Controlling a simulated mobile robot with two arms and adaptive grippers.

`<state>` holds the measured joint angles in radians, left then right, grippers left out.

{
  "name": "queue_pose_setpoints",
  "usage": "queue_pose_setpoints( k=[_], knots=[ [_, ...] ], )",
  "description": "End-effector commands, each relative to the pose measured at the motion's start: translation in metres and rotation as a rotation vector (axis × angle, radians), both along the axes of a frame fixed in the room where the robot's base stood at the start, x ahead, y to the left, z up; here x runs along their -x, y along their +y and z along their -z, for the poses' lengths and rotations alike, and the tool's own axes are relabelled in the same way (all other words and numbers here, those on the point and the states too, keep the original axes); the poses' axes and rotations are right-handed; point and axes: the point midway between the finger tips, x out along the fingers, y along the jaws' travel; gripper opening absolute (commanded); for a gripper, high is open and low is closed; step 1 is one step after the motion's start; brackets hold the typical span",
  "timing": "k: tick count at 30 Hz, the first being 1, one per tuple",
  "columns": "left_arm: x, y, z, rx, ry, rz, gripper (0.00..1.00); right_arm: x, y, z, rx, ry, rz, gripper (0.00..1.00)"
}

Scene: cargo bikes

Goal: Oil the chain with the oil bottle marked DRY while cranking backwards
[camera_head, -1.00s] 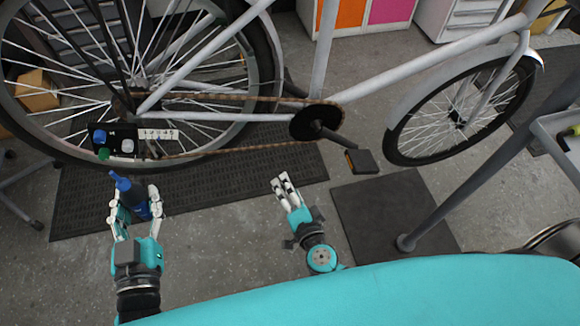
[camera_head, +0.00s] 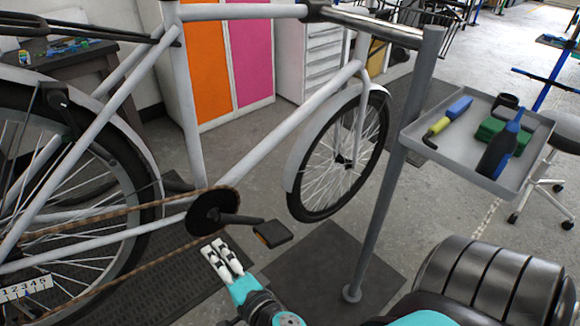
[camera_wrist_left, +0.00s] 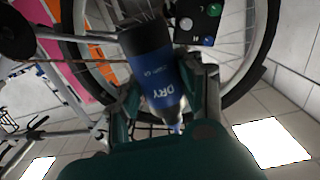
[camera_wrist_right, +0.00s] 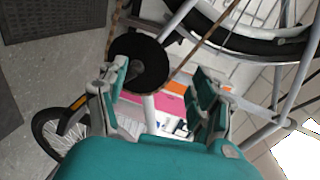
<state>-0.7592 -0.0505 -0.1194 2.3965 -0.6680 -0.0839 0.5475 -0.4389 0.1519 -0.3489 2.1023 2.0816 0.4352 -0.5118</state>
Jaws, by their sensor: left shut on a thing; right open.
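The blue oil bottle marked DRY (camera_wrist_left: 152,62) is in my left gripper (camera_wrist_left: 165,92), which is shut on it in the left wrist view. Neither shows in the head view. The chain (camera_head: 120,212) runs from the rear wheel to the dark chainring (camera_head: 213,212) in the head view. The crank arm (camera_head: 243,219) points right to the pedal (camera_head: 272,234). My right gripper (camera_head: 220,256) is open and empty, just below the chainring and left of the pedal. In the right wrist view the chainring (camera_wrist_right: 138,62) appears beyond its open fingers (camera_wrist_right: 160,88).
A grey post (camera_head: 385,200) stands right of the pedal. Dark mats (camera_head: 335,270) lie on the floor. A panel with coloured buttons (camera_wrist_left: 208,28) is near the held bottle.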

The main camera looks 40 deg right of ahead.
Motion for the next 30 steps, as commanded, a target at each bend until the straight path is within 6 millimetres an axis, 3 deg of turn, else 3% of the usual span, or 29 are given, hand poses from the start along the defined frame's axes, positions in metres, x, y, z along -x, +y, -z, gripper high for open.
queue_pose_setpoints(
  k=[1, 12, 14, 24, 30],
  knots=[
    [0.000, 0.000, 0.021, 0.000, -0.001, 0.000, 0.05, 0.001, -0.012, 0.021, 0.004, 0.001, 0.000, 0.67],
    [0.000, 0.000, 0.093, 0.000, -0.001, 0.000, 0.05, 0.000, -0.084, 0.081, 0.004, 0.000, -0.002, 0.67],
    [0.000, 0.000, 0.092, 0.000, -0.002, 0.000, 0.05, 0.000, -0.099, 0.089, 0.008, 0.004, 0.000, 0.67],
    [0.000, 0.000, 0.136, 0.000, -0.001, 0.000, 0.05, 0.000, -0.174, 0.153, 0.003, 0.003, 0.001, 0.67],
    [0.000, 0.000, 0.154, 0.000, -0.001, 0.000, 0.05, 0.000, -0.201, 0.174, 0.002, 0.001, 0.000, 0.67]
  ],
)
